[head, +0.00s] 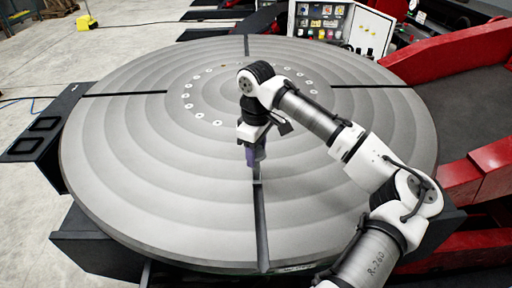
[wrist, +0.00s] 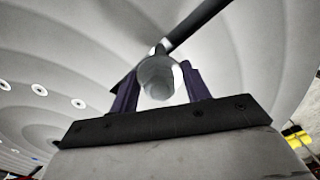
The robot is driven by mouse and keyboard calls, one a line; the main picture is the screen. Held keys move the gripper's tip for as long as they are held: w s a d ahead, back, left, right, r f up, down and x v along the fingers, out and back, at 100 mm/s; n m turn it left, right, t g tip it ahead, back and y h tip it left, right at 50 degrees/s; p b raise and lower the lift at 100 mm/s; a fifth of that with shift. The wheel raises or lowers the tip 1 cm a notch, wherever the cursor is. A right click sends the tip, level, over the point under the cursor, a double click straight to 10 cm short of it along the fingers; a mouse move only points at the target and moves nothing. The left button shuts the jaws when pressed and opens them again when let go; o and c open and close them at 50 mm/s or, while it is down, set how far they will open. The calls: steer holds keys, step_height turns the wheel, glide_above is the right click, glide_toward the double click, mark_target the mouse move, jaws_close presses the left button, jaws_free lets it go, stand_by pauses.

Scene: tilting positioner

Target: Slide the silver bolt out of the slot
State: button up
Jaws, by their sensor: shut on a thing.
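The silver bolt (wrist: 157,80) shows in the wrist view as a round pale metal end between the two purple fingers of my gripper (wrist: 158,85). In the head view my gripper (head: 255,160) points down at the inner end of the near slot (head: 262,225) of the large round grey table (head: 160,190). My gripper is shut on the bolt. The bolt is mostly hidden by the fingers in the head view. I cannot tell how deep its lower end sits in the slot.
Other dark slots (head: 125,94) cross the table to the left, right and back. A ring of pale holes (head: 187,106) surrounds its centre. Red machine arms (head: 450,55) flank the right side. An open control cabinet (head: 345,25) stands behind. The table top is otherwise clear.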

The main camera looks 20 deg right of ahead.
steer(key=s+a, duration=0.1)
steer(key=s, duration=0.5)
steer(key=shift+s+a, duration=0.15)
steer(key=shift+s, duration=0.15)
stand_by(0.5)
steer(key=shift+r, duration=0.1)
stand_by(0.4)
steer(key=s+a+p, duration=0.1)
steer(key=s, duration=0.6)
steer(key=shift+s+a, duration=0.3)
steer(key=shift+s, duration=0.1)
stand_by(0.7)
steer(key=shift+s, duration=0.15)
stand_by(0.3)
steer(key=s+a+p, duration=0.1)
steer(key=s, duration=0.6)
steer(key=shift+s+a, duration=0.3)
stand_by(0.7)
stand_by(0.4)
